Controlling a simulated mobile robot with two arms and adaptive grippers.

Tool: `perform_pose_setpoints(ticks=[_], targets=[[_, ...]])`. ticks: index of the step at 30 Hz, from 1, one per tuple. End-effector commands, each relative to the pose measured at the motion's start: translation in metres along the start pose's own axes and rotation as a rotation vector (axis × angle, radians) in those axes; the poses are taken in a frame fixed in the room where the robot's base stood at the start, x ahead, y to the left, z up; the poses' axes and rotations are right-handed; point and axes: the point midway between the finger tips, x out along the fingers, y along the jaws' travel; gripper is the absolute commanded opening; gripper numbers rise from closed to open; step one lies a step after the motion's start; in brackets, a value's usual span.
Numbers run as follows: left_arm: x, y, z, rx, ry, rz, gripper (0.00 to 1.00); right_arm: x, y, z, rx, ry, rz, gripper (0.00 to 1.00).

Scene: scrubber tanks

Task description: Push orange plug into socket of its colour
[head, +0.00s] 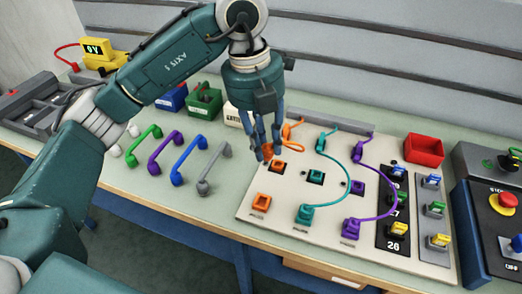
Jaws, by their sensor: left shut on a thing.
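My left gripper (270,151) reaches down over the left part of the pale socket board (240,213). It is shut on the orange plug (266,153), which the fingers partly hide. An orange cable (294,123) shows beside the fingers. An orange socket (278,168) lies just below and right of the plug; I cannot tell whether they touch. Another orange socket (261,201) is nearer the board's front edge. My right gripper is not in view.
A teal cable (343,170) and a purple cable (389,190) arch over the board to the right. Switches (396,228) and a red bin (424,150) lie farther right. Several coloured handles (188,160) stand left on the table. Bare table (190,195) lies in front of them.

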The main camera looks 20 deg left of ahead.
Motion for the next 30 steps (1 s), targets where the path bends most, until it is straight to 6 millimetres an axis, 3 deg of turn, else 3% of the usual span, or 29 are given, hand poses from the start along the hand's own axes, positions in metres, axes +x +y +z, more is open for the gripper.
perform_pose_setpoints(ticks=[18, 30], targets=[[0.014, -0.011, 0.092, 0.0, 0.001, 0.001, 0.03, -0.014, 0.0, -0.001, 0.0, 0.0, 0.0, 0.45], [0.017, -0.011, 0.097, 0.001, -0.001, 0.001, 0.03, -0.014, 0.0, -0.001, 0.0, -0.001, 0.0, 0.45]])
